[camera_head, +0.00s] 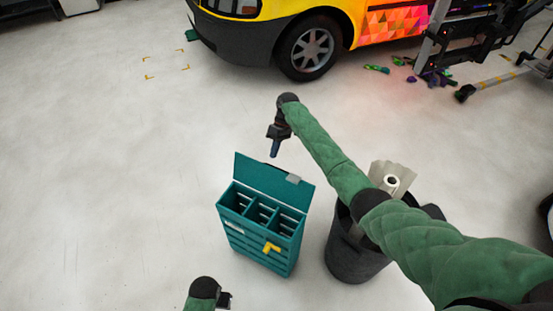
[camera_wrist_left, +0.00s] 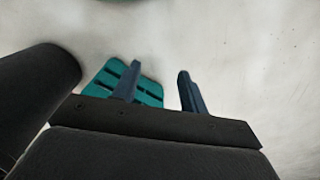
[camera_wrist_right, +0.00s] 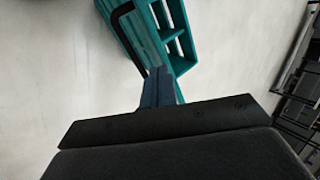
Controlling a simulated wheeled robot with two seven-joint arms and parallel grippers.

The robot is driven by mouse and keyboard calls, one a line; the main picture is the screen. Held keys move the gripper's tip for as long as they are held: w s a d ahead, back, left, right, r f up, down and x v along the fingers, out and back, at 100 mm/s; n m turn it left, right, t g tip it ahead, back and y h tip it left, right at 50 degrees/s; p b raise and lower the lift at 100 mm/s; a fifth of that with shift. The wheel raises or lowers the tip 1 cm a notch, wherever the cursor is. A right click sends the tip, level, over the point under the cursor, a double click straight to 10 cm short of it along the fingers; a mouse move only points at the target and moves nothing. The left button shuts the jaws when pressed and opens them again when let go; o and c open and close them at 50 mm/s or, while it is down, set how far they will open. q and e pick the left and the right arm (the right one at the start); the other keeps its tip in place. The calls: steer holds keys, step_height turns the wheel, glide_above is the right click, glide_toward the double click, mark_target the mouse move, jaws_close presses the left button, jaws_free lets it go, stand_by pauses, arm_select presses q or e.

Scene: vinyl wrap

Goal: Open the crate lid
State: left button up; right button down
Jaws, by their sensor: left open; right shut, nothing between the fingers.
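The teal crate (camera_head: 262,235) stands on the floor in the head view. Its lid (camera_head: 262,176) is raised at the far edge, leaning back, and the divided compartments show open and look empty. A grey piece sits on the lid's right end. My right gripper (camera_head: 274,153) is shut and empty, pointing down just beyond the lid's top edge, apparently apart from it. In the right wrist view its closed fingers (camera_wrist_right: 158,88) show with the teal crate (camera_wrist_right: 184,47) behind. My left gripper (camera_head: 225,299) is open at the near side; the left wrist view shows slotted teal (camera_wrist_left: 150,88) beyond its fingers.
A dark bin (camera_head: 346,254) with rolled material stands right of the crate, under my right arm. A yellow tool (camera_head: 271,247) is on the crate's front. A yellow vehicle (camera_head: 285,30) is at the back. Floor on the left is clear.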

steer(key=w+d+m+t+h, duration=0.3)
steer(key=w+d+m+t, duration=0.15)
steer(key=m, duration=1.15)
arm_select(q)
steer(key=s+a+f+p, duration=0.1)
steer(key=s+f+p, duration=0.1)
steer(key=f, duration=0.6)
steer(key=s+a+f+t+p, duration=0.1)
steer(key=s+a+f, duration=0.1)
steer(key=f, duration=0.6)
steer(key=s+a+f+t+p, duration=0.1)
steer(key=s+f, duration=0.3)
steer(key=f, duration=0.4)
steer(key=shift+s+a+f+p, duration=0.15)
steer(key=shift+a+f+p, duration=0.1)
steer(key=shift+a+p, duration=0.55)
arm_select(e)
steer(key=s+a+f, duration=0.3)
steer(key=f, duration=0.4)
steer(key=shift+s+a+f+g, duration=0.25)
steer(key=shift+a+f+g, duration=0.1)
steer(key=shift+f+g, duration=0.1)
arm_select(q)
steer(key=shift+f, duration=0.1)
arm_select(e)
steer(key=shift+w, duration=0.1)
arm_select(q)
steer(key=shift+s, duration=0.15)
arm_select(e)
steer(key=shift+f, duration=0.1)
